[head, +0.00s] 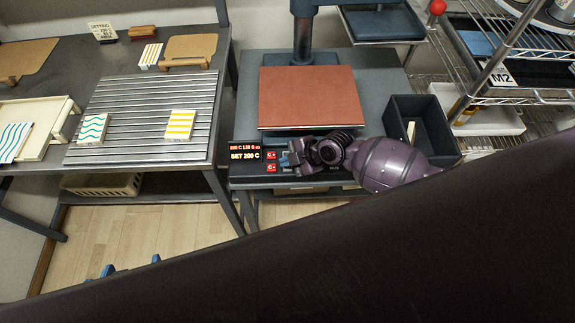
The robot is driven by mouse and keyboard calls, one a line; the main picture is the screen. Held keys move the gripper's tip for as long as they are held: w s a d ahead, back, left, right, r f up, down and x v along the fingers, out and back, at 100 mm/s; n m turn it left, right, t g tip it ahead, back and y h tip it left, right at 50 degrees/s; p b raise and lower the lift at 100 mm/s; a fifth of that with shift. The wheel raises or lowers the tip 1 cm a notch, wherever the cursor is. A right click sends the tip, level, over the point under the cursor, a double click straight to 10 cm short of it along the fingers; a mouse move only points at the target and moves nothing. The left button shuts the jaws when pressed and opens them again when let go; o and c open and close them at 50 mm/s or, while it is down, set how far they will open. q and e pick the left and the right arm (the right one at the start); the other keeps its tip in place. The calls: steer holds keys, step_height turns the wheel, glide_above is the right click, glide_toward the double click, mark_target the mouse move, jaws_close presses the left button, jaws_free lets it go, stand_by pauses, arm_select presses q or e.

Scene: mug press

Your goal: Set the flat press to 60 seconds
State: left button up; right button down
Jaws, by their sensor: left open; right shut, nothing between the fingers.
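The flat press has a reddish-brown top plate (312,97) on a dark base. Its control panel (246,164) is at the front left of the base. A small red line on the panel is too fine to read surely; below it white text reads "SET 200 C". Two red buttons, one marked "C+" (271,155) and one "C-" (271,168), are at its right side. My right gripper (286,160) is shut and empty, just right of these buttons; it covers the panel area beyond them. Contact cannot be told. My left gripper (131,265) is open, only its blue fingertips showing at lower left.
A slatted table (145,100) with striped blocks stands left of the press. A dark open bin (421,125) is right of the press. Wire shelves (490,75) stand at far right. My own dark arm link fills the lower right.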

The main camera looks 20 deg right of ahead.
stand_by(1.0)
steer(key=shift+f, duration=0.1)
steer(key=shift+f+b, duration=0.35)
steer(key=shift+b, duration=0.1)
